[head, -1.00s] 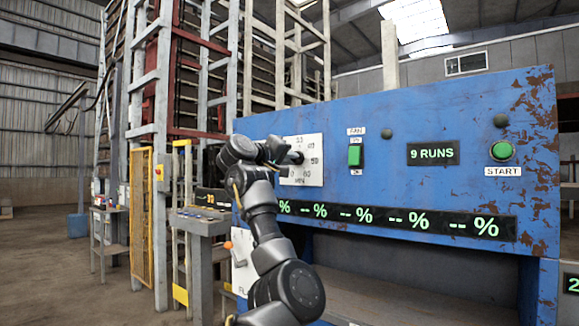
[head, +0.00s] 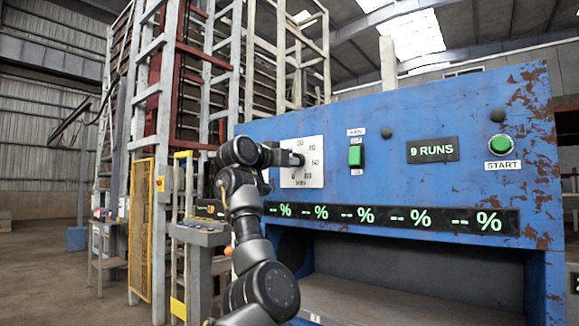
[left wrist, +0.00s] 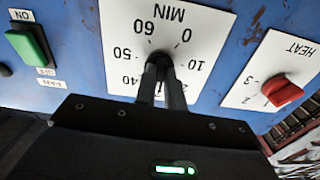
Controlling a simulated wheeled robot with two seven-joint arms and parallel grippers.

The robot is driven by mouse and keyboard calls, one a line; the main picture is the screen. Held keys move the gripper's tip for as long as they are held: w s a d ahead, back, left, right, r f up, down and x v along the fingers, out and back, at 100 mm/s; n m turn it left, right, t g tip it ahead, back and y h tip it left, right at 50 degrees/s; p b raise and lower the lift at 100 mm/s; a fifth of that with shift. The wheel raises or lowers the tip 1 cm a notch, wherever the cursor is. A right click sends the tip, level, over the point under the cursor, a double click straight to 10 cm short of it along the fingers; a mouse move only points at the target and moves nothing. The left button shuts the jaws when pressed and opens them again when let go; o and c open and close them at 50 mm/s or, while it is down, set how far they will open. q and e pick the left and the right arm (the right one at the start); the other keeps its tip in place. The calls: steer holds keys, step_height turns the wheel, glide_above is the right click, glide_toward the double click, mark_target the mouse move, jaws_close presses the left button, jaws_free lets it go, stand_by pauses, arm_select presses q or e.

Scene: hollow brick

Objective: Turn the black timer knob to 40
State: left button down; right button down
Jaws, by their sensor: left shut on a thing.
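The black timer knob (left wrist: 159,58) sits at the middle of a white dial plate (left wrist: 125,62) marked MIN, which appears upside down in the left wrist view. The numbers 60, 0, 10, 50 and 40 are readable there; my fingers cover the dial's lower middle. My left gripper (left wrist: 162,78) is shut on the knob, one finger on each side. In the head view my left gripper (head: 293,159) reaches the dial plate (head: 315,172) from the left and hides the knob. I cannot tell where the knob's pointer stands. My right gripper is in neither view.
A green fan switch (head: 355,155) is right of the dial on the blue panel (head: 420,185). A green start button (head: 501,145) and a 9 RUNS display (head: 432,150) are farther right. A red heat knob (left wrist: 283,91) is close beside the dial.

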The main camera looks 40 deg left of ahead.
arm_select(q)
steer(key=m, duration=0.4)
steer(key=m+b, duration=0.1)
steer(key=m, duration=0.3)
steer(key=shift+a+m, duration=0.2)
steer(key=shift+m, duration=0.2)
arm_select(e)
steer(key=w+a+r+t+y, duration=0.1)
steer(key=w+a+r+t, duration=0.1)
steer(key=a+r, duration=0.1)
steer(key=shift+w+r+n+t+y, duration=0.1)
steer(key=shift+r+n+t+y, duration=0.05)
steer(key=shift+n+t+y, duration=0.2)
arm_select(q)
steer(key=shift+m, duration=0.3)
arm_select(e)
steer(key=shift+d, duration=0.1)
arm_select(q)
steer(key=c, duration=1.5)
jaws_free()
steer(key=shift+s, duration=0.1)
